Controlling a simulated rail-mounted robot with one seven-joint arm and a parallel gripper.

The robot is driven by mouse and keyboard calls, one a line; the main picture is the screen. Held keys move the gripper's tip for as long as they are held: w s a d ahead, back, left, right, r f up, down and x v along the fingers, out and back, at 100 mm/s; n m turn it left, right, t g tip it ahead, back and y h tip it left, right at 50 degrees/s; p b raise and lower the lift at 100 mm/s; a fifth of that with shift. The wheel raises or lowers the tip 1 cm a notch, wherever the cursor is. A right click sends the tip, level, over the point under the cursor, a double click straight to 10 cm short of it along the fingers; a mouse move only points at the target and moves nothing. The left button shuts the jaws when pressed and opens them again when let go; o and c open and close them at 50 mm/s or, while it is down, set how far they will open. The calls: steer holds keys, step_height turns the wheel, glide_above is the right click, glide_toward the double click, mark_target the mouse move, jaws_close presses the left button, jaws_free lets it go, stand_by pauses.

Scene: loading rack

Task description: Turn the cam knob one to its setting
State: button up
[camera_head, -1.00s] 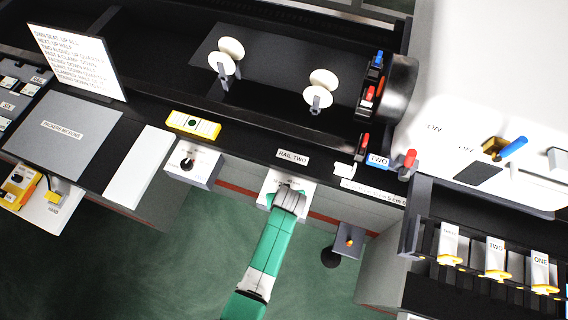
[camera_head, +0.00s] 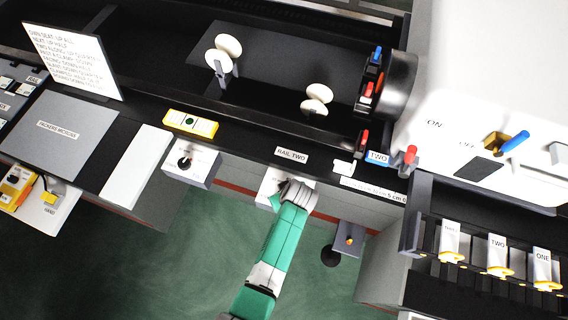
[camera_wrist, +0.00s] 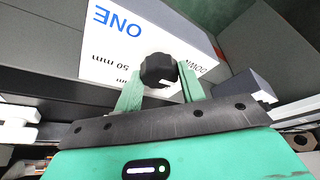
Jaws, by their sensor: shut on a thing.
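The black cam knob (camera_wrist: 159,70) sits on a white plate (camera_wrist: 100,66) marked "ONE" and "50 mm" in the wrist view. My gripper (camera_wrist: 160,88) is shut on this knob, with a green finger on each side. In the head view my gripper (camera_head: 280,190) is at the front of a white box (camera_head: 269,183) below the "RAIL TWO" label. The wrist hides the knob there. The right pair of white discs (camera_head: 318,96) sits low on the black rack. The left pair of white discs (camera_head: 226,48) stands higher.
A second white box with a black knob (camera_head: 186,163) is to the left. A grey box with a black ball (camera_head: 331,256) is to the right of my arm. An instruction board (camera_head: 72,60) stands at the back left. Green floor is open in front.

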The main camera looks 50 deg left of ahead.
steer(key=shift+f, duration=0.1)
steer(key=o, duration=0.9)
steer(key=shift+o, duration=0.2)
steer(key=p+v, duration=0.1)
steer(key=v, duration=0.6)
steer(key=shift+r, duration=0.4)
steer(key=shift+d, duration=0.15)
